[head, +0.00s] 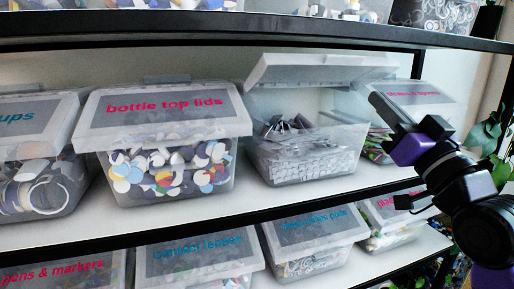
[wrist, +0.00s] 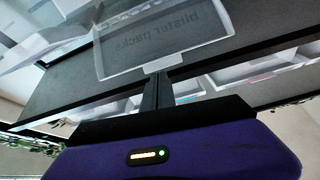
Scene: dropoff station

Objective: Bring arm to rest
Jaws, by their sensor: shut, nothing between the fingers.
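My gripper (head: 380,102) is at the right in the head view, its dark fingers pointing up and left. They are shut and empty, in front of the shelf and just right of the open clear bin (head: 305,165). In the wrist view the closed fingers (wrist: 155,90) rise from the purple gripper body. Beyond them is a translucent lid (wrist: 165,45) whose label reads "blister packs", reversed. My arm comes in from the lower right of the head view and hides part of the bins behind it.
The open bin's lid (head: 320,68) stands raised. A closed "bottle top lids" bin (head: 165,130) is to its left. More labelled bins, including "contact lenses" (head: 200,258), fill the lower shelf. The upper shelf edge (head: 230,30) runs above. Green leaves (head: 490,130) are at the far right.

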